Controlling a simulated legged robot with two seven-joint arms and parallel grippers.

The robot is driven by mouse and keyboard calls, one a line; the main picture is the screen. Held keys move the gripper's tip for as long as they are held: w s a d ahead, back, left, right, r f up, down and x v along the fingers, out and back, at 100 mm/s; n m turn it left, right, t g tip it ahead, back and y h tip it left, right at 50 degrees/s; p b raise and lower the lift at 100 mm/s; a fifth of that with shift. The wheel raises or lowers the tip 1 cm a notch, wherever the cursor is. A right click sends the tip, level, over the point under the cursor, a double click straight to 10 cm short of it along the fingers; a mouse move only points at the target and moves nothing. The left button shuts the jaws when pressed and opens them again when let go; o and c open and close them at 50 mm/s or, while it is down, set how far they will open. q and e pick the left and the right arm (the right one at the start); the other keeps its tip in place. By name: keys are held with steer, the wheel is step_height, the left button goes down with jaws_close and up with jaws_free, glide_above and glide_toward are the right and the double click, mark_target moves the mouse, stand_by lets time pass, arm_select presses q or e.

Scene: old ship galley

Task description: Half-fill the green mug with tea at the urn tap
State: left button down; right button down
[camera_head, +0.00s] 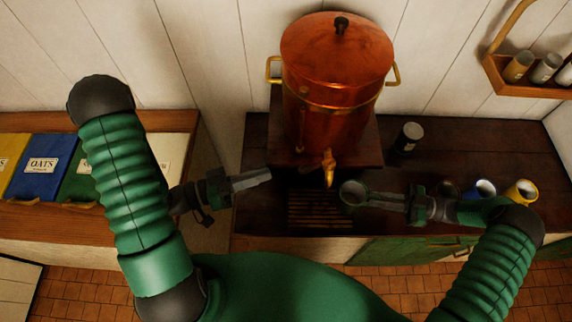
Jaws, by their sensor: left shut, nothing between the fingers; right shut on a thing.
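The copper urn (335,85) stands on a wooden stand on the dark counter, its lid on. Its brass tap (329,168) points down at the front, above a slatted drip grate (312,208). My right gripper (372,199) is shut on the green mug (353,194), which looks dark here. The mug is just right of the tap, not under it, with its opening facing up. I cannot make out any tea in it. My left gripper (268,175) is shut and empty, to the left of the tap.
A blue mug (485,188), a yellow mug (522,192) and a dark mug stand on the counter at right. A dark canister (408,138) stands right of the urn. A wall rack (505,85) holds jars. Bins, one labelled OATS (42,165), are at left.

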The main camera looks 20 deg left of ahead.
mark_target(317, 165)
steer(key=shift+a, duration=0.15)
arm_select(q)
steer(key=w+a+r+n+g+h, duration=0.1)
steer(key=w+a+r+n+g, duration=0.15)
steer(key=w+a+n, duration=0.4)
steer(key=shift+n+g, duration=0.35)
steer(key=shift+n, duration=0.4)
steer(key=x, duration=0.3)
steer(key=s+x, duration=0.1)
steer(key=x, duration=0.7)
steer(key=shift+s+d+f, duration=0.25)
steer(key=shift+s+d, duration=0.1)
steer(key=shift+d, duration=0.1)
arm_select(e)
steer(key=shift+w, duration=0.1)
arm_select(q)
steer(key=shift+s+d+f, duration=0.2)
steer(key=shift+s+d, duration=0.35)
steer(key=shift+s, duration=0.25)
steer(key=shift+s+d+f, duration=0.2)
steer(key=shift+s+d, duration=0.35)
steer(key=shift+s, duration=0.25)
